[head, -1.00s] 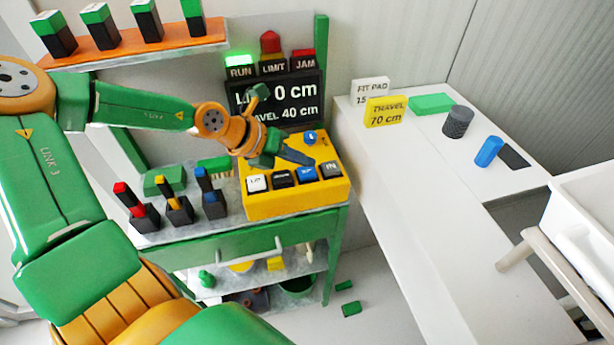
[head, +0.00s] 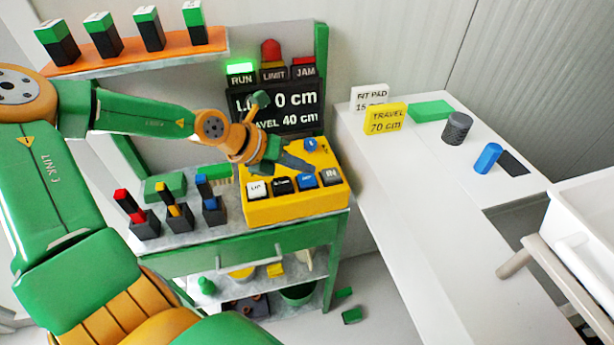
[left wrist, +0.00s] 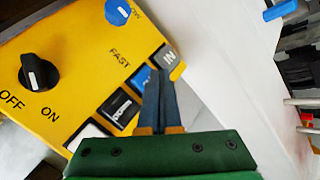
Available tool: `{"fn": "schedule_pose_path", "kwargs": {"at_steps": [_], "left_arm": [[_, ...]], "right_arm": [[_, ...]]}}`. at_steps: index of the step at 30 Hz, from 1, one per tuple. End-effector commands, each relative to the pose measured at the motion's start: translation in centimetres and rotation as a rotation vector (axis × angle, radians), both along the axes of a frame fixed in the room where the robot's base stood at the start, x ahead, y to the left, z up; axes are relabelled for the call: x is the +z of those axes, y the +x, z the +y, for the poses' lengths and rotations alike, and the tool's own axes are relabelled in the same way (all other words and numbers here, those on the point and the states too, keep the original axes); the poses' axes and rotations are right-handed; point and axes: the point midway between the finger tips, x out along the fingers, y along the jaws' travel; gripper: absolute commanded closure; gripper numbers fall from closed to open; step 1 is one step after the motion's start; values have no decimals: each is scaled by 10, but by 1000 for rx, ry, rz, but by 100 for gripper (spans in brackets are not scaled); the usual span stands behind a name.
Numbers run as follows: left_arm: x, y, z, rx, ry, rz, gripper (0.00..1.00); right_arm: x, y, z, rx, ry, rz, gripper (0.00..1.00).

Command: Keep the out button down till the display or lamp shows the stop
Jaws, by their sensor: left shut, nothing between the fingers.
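The yellow control box (head: 290,208) carries a row of white, black, blue and grey buttons. The blue out button (head: 305,180) is third in the row. The grey IN button (head: 329,176) is at its right. My left gripper (head: 314,169) is shut and empty, its tips just above the blue and IN buttons. In the left wrist view, the fingers (left wrist: 163,75) partly cover the blue button (left wrist: 142,77); I cannot tell whether they touch it. The display (head: 277,108) reads 0 cm and travel 40 cm. The RUN lamp (head: 240,68) glows green; the LIMIT lamp (head: 271,52) looks unlit.
A yellow card (head: 385,119) reading travel 70 cm stands on the white table (head: 430,200). Blue and black dials sit on the box.

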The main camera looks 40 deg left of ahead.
Motion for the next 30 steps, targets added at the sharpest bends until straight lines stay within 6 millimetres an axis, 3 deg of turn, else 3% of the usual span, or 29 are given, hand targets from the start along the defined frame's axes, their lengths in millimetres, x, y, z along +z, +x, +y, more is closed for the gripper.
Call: {"fn": "schedule_pose_path", "kwargs": {"at_steps": [24, 30], "left_arm": [[0, 0, 0, 0, 0, 0, 100], [-6, 0, 0, -1, 1, 0, 100]], "right_arm": [[0, 0, 0, 0, 0, 0, 43], [-8, 0, 0, 0, 0, 0, 43]]}}
